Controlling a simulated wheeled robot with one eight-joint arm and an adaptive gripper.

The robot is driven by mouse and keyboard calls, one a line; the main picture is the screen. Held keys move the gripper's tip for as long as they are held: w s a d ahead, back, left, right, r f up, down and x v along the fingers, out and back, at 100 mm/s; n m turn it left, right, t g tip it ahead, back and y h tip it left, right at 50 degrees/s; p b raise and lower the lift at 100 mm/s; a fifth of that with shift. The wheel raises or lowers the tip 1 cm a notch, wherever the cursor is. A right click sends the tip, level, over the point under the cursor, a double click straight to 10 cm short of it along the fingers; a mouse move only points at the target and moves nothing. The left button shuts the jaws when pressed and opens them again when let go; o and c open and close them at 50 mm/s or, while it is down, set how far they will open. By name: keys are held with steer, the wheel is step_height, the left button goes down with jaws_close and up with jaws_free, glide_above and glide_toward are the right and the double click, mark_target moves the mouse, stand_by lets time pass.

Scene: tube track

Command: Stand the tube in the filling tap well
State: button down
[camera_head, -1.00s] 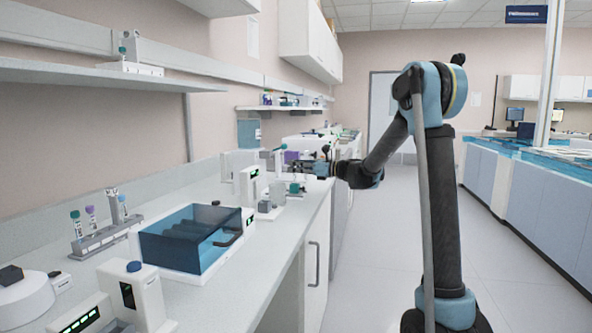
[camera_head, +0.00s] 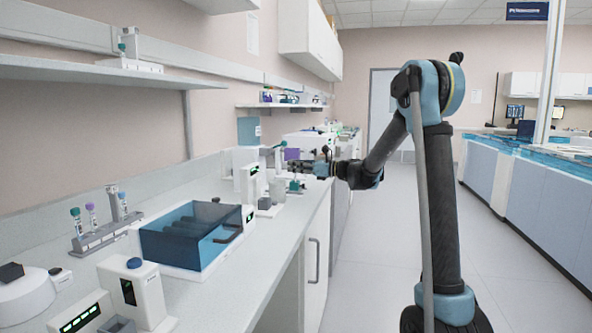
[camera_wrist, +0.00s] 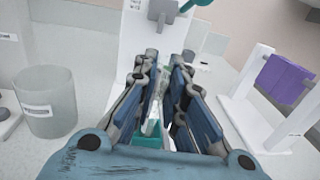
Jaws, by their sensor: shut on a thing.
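My gripper (camera_wrist: 164,82) is shut on a clear tube (camera_wrist: 163,90), which shows as a narrow strip between the fingers in the wrist view. A teal piece (camera_wrist: 150,140) shows below it, close to the palm; I cannot tell whether it is part of the tube. The white tap stand (camera_wrist: 135,30) rises just beyond the fingertips, with a grey spout (camera_wrist: 163,10) and a teal lever (camera_wrist: 195,4). My fingers hide the well, so I cannot tell whether the tube is in it. In the head view my gripper (camera_head: 297,168) is small, over the far bench.
A clear beaker (camera_wrist: 46,103) stands left of the gripper, and a white frame with a purple piece (camera_wrist: 282,78) stands at right. Nearer on the bench are a blue-lidded box (camera_head: 190,236), a tube rack (camera_head: 105,235) and a white device (camera_head: 135,292).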

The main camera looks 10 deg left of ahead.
steer(key=shift+f, duration=0.65)
steer(key=c, duration=1.6)
jaws_free()
steer(key=shift+o, duration=0.2)
steer(key=s+d, duration=0.2)
steer(key=d, duration=1)
steer(key=shift+a, duration=0.1)
